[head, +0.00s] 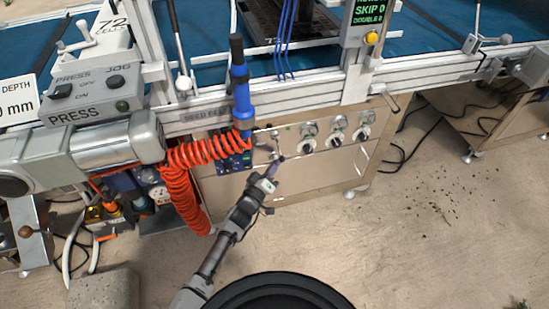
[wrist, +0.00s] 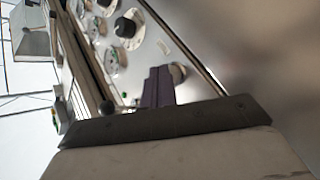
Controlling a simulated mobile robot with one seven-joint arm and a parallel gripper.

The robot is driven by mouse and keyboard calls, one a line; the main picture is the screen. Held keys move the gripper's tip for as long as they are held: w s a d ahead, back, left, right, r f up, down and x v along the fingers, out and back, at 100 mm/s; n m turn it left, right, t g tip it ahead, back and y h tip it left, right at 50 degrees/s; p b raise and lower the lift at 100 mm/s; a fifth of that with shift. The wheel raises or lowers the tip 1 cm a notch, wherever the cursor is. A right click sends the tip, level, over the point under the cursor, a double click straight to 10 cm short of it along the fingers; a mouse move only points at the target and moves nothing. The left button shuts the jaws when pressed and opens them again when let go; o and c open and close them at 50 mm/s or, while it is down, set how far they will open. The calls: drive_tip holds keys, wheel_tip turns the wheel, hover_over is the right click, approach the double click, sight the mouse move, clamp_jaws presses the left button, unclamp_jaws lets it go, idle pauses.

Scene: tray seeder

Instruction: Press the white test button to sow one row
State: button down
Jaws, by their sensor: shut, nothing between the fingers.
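My gripper (head: 277,162) is shut and empty, reaching to the beige front panel (head: 325,165) below the seeder frame. In the wrist view its dark fingers (wrist: 159,84) are together, close to the panel. A pale round button (wrist: 178,72), apparently the white test button, sits right beside the fingertips and is partly covered by them. I cannot tell whether the fingers touch it. In the head view I cannot make the button out; the gripper is in that area.
Dials with dark knobs (head: 336,134) line the panel's upper part; one large knob (wrist: 126,27) shows in the wrist view. A coiled orange hose (head: 185,180) hangs left of my gripper. A blue-handled tool (head: 241,95) hangs above. Floor at right is mostly clear.

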drive_tip(key=shift+s+d, duration=0.2)
drive_tip(key=shift+s, duration=0.35)
drive_tip(key=s+p, duration=0.1)
drive_tip(key=s+d+p, duration=0.1)
drive_tip(key=s, duration=0.1)
drive_tip(key=s+p, duration=0.1)
drive_tip(key=shift+s+d, duration=0.25)
drive_tip(key=shift+s, duration=0.1)
idle(0.6)
